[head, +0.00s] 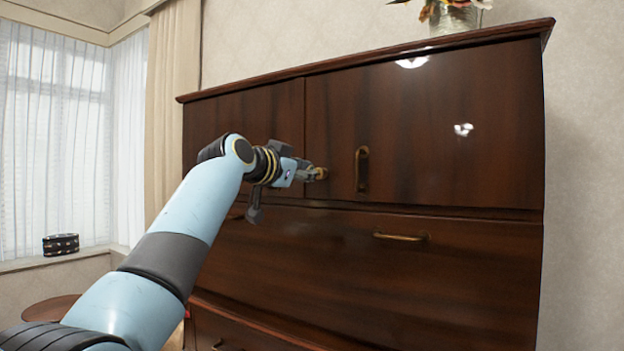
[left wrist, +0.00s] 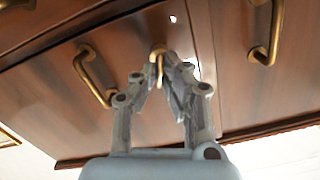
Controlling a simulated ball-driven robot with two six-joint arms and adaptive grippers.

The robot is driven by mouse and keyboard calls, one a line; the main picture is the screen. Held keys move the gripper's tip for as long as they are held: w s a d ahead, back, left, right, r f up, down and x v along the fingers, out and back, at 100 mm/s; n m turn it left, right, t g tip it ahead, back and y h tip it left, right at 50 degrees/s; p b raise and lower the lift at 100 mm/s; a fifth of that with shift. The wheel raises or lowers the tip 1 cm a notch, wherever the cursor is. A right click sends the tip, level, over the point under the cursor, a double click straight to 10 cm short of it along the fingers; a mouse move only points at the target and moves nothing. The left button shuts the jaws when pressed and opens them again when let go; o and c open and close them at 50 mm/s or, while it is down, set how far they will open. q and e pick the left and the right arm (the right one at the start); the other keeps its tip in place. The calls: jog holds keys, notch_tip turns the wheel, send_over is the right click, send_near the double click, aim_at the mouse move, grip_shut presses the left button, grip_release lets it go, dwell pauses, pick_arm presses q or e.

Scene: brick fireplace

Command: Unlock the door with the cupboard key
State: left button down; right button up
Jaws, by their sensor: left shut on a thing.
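The wooden cupboard (head: 430,110) has two upper doors, the left door (head: 240,110) and the right door (head: 490,160). My left gripper (head: 318,174) is at the front of the cupboard, by the seam between the doors and left of the right door's brass handle (head: 362,168). In the left wrist view my left gripper (left wrist: 166,70) is shut on a thin brass piece, the key (left wrist: 158,72). The key points at a small brass keyhole plate (left wrist: 157,49) on the wood. I cannot tell how deep its tip sits. My right gripper is not in view.
A drawer with a brass handle (head: 401,237) lies below the doors. A glass vase (head: 455,20) with flowers stands on top. Brass handles (left wrist: 93,76) and (left wrist: 268,35) flank my left gripper in the wrist view. A window and curtain (head: 174,100) are at left.

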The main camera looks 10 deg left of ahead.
pick_arm(q)
jog(key=shift+m, duration=0.4)
jog(key=shift+m+b, duration=1.1)
jog(key=shift+m, duration=0.1)
